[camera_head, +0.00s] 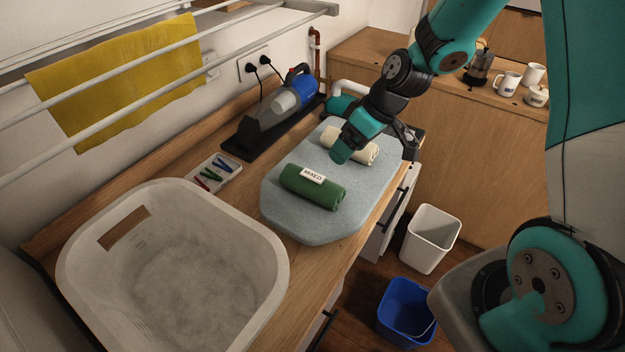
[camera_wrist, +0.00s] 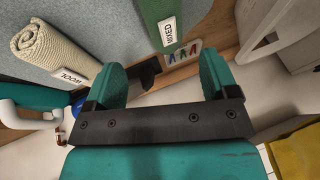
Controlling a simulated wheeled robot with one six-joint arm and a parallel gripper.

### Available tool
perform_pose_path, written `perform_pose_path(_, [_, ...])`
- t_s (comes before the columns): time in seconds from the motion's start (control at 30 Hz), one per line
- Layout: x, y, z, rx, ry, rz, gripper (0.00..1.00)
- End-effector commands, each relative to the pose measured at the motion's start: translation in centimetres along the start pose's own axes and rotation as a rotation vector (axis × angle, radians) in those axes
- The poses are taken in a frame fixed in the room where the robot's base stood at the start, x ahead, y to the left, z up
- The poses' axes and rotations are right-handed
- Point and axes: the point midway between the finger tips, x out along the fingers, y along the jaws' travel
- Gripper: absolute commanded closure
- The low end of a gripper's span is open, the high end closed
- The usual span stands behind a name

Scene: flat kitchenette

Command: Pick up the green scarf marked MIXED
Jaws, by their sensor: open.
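The green scarf (camera_head: 313,187) is rolled up and lies on the grey-blue padded board (camera_head: 275,219), with a white label reading MIXED on top. In the wrist view the green scarf (camera_wrist: 185,12) shows at the top edge, partly cut off, beyond and between the fingertips. My gripper (camera_head: 372,150) is above the board, over the cream roll and apart from the green scarf, which lies to its lower left. In the wrist view my gripper (camera_wrist: 162,76) has its two teal fingers spread with nothing between them.
A cream roll (camera_head: 362,148) lies behind the green scarf; its label seems to read WOOL. A white basket (camera_head: 267,262) stands at the front left. A tray of coloured pegs (camera_head: 213,173) and a handheld vacuum (camera_head: 276,108) are by the wall. Bins (camera_head: 429,239) stand on the floor.

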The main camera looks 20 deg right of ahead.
Motion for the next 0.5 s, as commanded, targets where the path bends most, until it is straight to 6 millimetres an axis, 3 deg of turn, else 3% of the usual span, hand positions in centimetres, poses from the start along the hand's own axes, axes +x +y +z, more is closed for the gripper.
perform_pose_path(0.23, [5.0,-0.2,0.0,0.000,-0.005,-0.004,0.20])
perform_pose_path(0.5, [7.2,-0.1,0.0,0.000,-0.001,0.000,0.20])
